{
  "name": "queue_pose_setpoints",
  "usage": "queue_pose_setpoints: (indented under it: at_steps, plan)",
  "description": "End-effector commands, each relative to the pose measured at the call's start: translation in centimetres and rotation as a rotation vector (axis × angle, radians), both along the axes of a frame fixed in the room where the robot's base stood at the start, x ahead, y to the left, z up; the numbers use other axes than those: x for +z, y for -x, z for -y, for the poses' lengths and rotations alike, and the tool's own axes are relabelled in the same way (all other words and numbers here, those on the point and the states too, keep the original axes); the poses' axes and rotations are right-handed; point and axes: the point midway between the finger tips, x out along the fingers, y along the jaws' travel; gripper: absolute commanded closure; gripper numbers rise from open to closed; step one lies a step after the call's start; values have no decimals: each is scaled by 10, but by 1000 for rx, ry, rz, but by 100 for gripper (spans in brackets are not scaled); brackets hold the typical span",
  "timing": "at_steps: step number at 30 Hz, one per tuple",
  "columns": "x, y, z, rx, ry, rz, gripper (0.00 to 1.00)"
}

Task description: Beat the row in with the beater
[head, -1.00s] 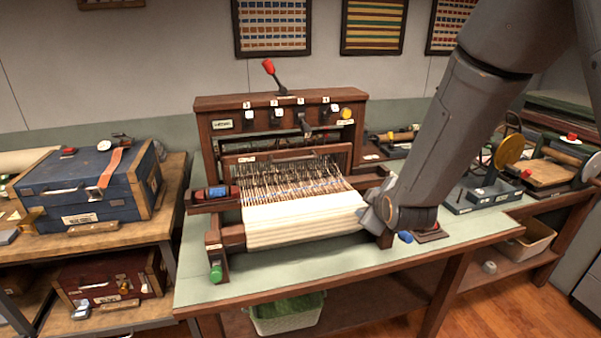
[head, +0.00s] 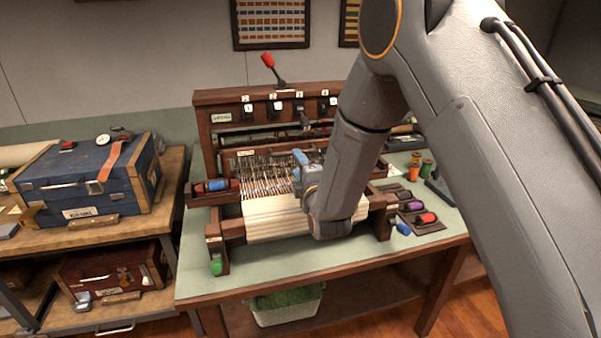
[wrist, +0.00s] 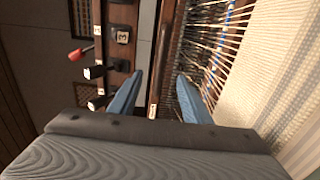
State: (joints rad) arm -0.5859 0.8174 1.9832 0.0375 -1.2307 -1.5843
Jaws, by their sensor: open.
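The loom (head: 225,103) stands on the green-topped table, with its warp threads (head: 262,180) and cream woven cloth (head: 262,222) facing me. The beater (head: 246,153), a brown wooden crossbar with a small white label, lies across the threads behind the cloth. My gripper (head: 302,160) hangs over the right half of the threads near this bar; my arm hides the loom's right side. In the wrist view, my blue fingers (wrist: 160,76) are apart, with the labelled beater bar (wrist: 170,60) running between them. Nothing is held. I cannot tell whether they touch the bar.
A red-tipped lever (head: 268,60) tops the loom. A shuttle with blue thread (head: 214,188) lies at its left. Several thread spools (head: 415,170) and a tray (head: 420,215) lie to the right. A blue case (head: 85,185) sits on the left shelf.

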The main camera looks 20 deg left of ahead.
Motion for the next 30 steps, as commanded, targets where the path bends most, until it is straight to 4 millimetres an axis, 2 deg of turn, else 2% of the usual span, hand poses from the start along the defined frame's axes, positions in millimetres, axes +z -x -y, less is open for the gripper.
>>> queue_pose_setpoints:
  at_steps: [15,30]
  plan:
    - [-1,-44,-26,-1,-1,0,56]
    - [0,-50,-30,-1,0,-1,56]
